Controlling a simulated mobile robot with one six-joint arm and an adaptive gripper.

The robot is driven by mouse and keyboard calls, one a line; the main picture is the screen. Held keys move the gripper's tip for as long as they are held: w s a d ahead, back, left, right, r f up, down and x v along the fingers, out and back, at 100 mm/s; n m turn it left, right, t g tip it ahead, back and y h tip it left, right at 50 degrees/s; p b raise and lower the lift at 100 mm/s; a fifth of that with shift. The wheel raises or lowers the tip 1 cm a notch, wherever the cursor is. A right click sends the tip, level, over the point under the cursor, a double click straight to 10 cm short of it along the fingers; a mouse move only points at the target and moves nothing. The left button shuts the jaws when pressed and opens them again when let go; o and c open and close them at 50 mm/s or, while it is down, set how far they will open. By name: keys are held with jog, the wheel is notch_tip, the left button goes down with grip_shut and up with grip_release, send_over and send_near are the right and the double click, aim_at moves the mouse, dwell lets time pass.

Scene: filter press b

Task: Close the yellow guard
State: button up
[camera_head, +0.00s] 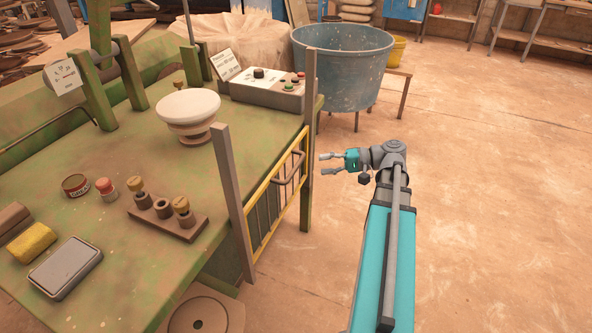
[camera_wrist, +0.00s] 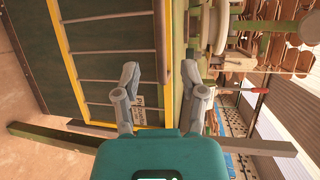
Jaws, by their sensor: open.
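The yellow guard (camera_head: 266,178) is a barred frame on the front side of the green bench, between two upright posts. Its top rail is about level with the bench top, and a bent handle (camera_head: 290,167) shows near its right end. My gripper (camera_head: 323,165) is open and empty, just right of the right post, fingers pointing left. In the wrist view, the guard (camera_wrist: 62,50) appears sideways beyond my gripper (camera_wrist: 160,70). One yellow rail shows between the fingertips, apparently beyond them. I cannot tell whether they touch anything. The gripper body hides the lower part of this view.
Two posts (camera_head: 234,205) (camera_head: 309,140) rise above the bench (camera_head: 120,240). A control box (camera_head: 265,90), a white dish (camera_head: 188,108) and small parts stand on it. A blue tub (camera_head: 342,65) stands behind. The floor to the right is clear.

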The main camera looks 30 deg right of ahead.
aim_at(296, 167)
jog(key=shift+b+x, duration=0.7)
jog(key=shift+x, duration=3.65)
grip_shut()
